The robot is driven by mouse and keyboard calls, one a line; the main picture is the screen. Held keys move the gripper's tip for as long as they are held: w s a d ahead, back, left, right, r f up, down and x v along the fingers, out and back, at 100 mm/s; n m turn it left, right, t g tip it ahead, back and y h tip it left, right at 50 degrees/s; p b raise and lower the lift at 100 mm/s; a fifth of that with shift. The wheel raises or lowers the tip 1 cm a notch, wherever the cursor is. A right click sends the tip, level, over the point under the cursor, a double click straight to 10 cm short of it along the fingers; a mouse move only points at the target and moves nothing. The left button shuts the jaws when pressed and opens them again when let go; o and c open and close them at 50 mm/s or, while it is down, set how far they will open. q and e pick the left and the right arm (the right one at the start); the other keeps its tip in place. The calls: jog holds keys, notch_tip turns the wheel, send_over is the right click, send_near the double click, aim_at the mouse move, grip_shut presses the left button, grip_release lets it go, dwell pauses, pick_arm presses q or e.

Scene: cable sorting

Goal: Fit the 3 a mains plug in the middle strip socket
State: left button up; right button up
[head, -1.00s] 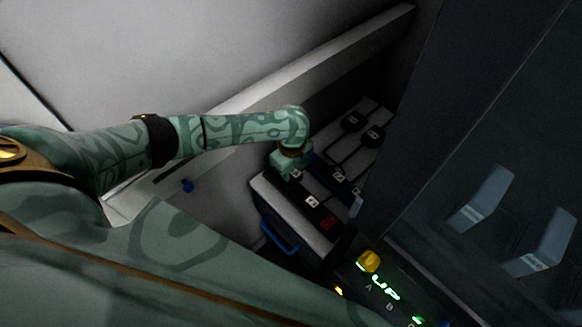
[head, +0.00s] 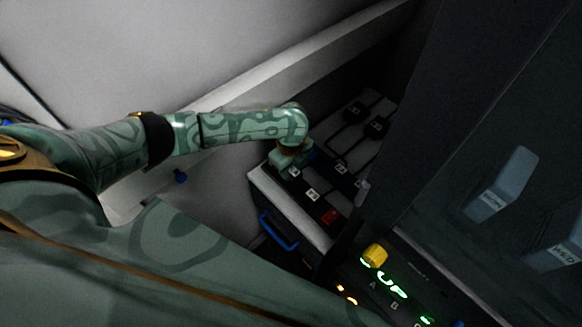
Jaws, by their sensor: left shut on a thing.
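My left gripper (head: 290,158) points down at the far left end of a pale box-like strip (head: 290,207) with a dark top. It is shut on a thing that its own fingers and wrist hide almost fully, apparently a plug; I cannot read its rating. I cannot tell whether that thing touches the strip. Small white labels (head: 312,195) and a red switch (head: 330,217) show along the strip's top. My right gripper is not in view.
A blue handle (head: 278,232) is on the strip's near side. Dark cabinet walls close in on the right. A pale ledge (head: 250,90) runs behind my arm.

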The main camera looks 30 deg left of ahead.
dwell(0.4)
pick_arm(q)
jog(key=shift+p, duration=0.6)
dwell(0.6)
jog(key=shift+p, duration=0.3)
dwell(0.3)
jog(key=shift+f+b, duration=0.55)
jog(key=shift+f, duration=0.95)
dwell(1.6)
jog(key=o, duration=1.6)
jog(key=shift+c, duration=0.2)
